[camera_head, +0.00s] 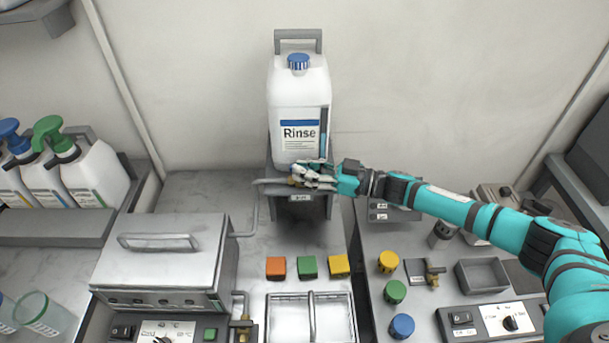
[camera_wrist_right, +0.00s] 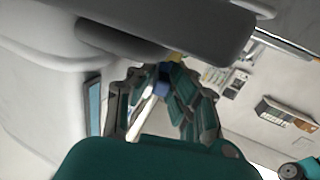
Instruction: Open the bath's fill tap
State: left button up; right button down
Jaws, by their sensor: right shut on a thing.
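A white Rinse jug (camera_head: 299,105) with a blue cap stands on a raised grey stand (camera_head: 285,209) at the back centre. My right gripper (camera_head: 304,177) is at the jug's lower front edge, its fingers closed around a small tap. In the right wrist view, a blue part of the tap (camera_wrist_right: 162,88) with a yellowish piece beside it shows between the fingers. The fingers hide most of the tap, so its handle angle cannot be told. A pipe (camera_head: 258,210) runs down from the stand's left side. My left gripper is out of view.
A steel bath with a wire basket (camera_head: 312,318) is at the front, with orange, green and yellow blocks (camera_head: 307,267) behind it. A closed steel unit (camera_head: 165,255) stands left. A brass tap (camera_head: 242,328) is beside the bath. Coloured knobs (camera_head: 395,291) and a small tray (camera_head: 482,275) lie right.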

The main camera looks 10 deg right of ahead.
jog(key=shift+w+f+n+g+y+b, duration=0.15)
jog(key=shift+n+g+y+b, duration=0.35)
jog(key=shift+n+g+b, duration=0.5)
jog(key=shift+g, duration=0.6)
jog(key=shift+r, duration=0.2)
jog(key=c, duration=1.3)
grip_release()
